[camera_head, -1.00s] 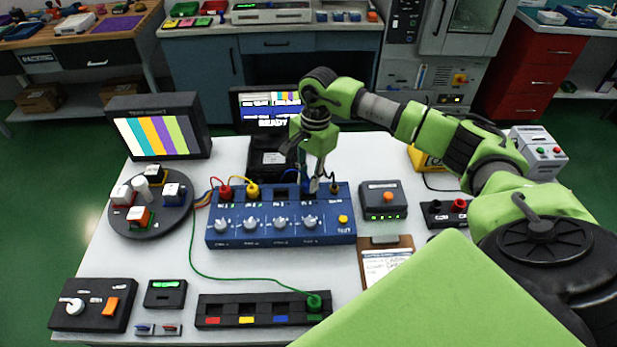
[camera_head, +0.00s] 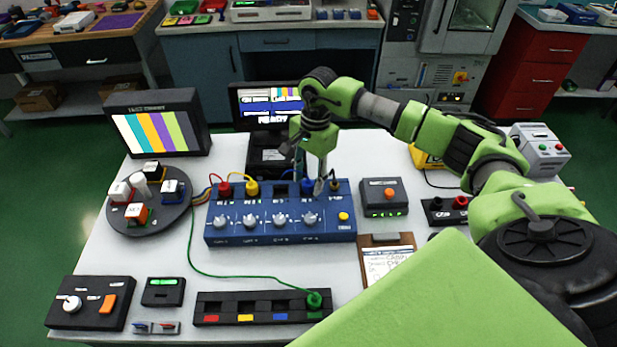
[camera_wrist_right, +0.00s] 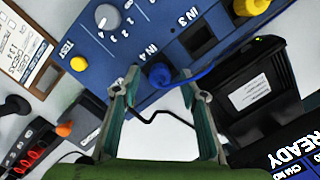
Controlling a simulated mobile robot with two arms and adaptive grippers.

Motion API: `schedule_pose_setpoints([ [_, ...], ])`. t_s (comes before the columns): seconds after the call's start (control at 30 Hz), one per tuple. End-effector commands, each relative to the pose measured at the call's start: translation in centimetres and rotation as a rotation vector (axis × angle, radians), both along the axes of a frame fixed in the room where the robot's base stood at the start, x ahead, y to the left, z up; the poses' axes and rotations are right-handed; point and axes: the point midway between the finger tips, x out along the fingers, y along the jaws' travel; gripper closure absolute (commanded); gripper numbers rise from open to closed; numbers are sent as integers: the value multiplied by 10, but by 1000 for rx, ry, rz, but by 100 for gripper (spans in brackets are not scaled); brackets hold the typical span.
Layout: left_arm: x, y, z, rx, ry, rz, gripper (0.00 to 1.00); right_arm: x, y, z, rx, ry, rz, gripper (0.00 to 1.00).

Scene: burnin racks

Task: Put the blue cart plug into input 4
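The blue plug (camera_head: 308,187) sits in the socket marked IN 4, at the right of the input row on the blue box (camera_head: 282,238). The right wrist view shows the blue plug (camera_wrist_right: 158,73) seated there, with its blue cable running off to the right. My right gripper (camera_head: 319,188) is over the back edge of the box at that socket. In the wrist view its fingers (camera_wrist_right: 160,82) are spread, one on each side of the plug, with gaps showing. My left gripper is not in view.
A red plug (camera_head: 224,189) and a yellow plug (camera_head: 252,188) stand in the box's left inputs. IN 3 is empty. A green plug (camera_head: 314,299) stands in the front dock (camera_head: 215,297). A READY screen (camera_head: 270,108) stands behind.

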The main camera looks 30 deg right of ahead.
Motion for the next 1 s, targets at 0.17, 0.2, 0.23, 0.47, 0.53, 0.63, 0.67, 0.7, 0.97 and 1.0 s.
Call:
schedule_pose_setpoints([
  [0.17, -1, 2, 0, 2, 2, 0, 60, 1, -1, 5, 0, -1, 0, 61],
  [0.2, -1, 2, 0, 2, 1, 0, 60, 1, -1, 8, -1, -2, 0, 61],
  [0.23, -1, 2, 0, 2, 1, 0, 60, 1, -2, 12, -1, -2, 0, 61],
  [0.47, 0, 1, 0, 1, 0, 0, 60, 3, -7, 59, -1, -5, -1, 61],
  [0.53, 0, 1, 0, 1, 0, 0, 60, 3, -9, 73, 0, -5, -1, 61],
  [0.63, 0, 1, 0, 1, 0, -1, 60, 3, -11, 92, 0, -4, 1, 61],
  [0.67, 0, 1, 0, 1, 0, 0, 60, 3, -11, 97, 0, -3, 1, 61],
  [0.7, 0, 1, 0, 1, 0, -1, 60, 4, -12, 102, 0, -3, 0, 61],
  [0.97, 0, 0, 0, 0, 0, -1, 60, 3, -14, 119, 0, 0, 0, 61],
  [1.0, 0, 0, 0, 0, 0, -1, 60, 3, -14, 119, 0, 0, 0, 61],
])
